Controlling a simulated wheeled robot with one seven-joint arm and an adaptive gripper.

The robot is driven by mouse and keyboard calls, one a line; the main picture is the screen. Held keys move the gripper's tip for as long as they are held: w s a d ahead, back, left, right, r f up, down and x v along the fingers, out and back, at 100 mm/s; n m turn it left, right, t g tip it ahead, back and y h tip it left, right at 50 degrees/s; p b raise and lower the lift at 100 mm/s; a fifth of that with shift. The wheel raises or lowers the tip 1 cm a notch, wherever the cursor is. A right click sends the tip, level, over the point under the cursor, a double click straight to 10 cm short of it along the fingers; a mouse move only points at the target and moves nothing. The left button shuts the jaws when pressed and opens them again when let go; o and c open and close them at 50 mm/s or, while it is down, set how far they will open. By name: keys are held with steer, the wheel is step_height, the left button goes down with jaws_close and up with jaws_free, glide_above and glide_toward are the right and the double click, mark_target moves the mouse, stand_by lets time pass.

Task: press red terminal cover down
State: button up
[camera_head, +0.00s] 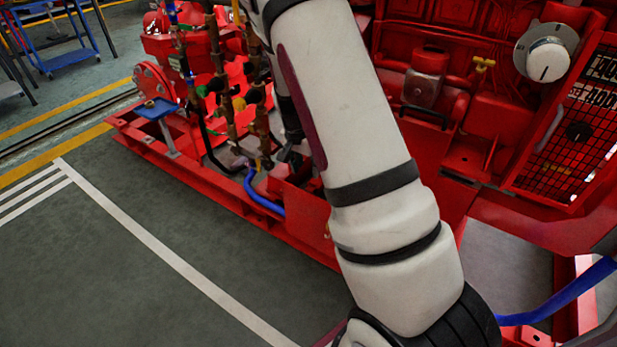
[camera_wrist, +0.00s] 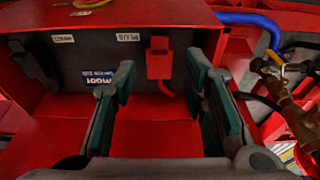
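The red terminal cover (camera_wrist: 159,58) is a small red block with a red lead below it. It sits on the dark grey battery face (camera_wrist: 185,80), near its middle in the wrist view. My gripper (camera_wrist: 160,74) is open, with its two green-padded fingers apart on the left and right of the cover. Nothing is held between the fingers, and I cannot tell how far their tips are from the cover. In the head view my gripper (camera_head: 292,150) is a dark shape partly hidden behind my arm, and the cover cannot be made out.
A red box (camera_head: 303,212) encloses the battery at the skid's edge. A blue hose (camera_wrist: 252,20) and brass fittings (camera_wrist: 285,100) are close on the right in the wrist view. A dark piece (camera_wrist: 35,65) lies at the battery's left. The floor (camera_head: 150,270) in front is clear.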

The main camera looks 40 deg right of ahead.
steer(key=shift+v, duration=1.8)
steer(key=shift+a, duration=0.15)
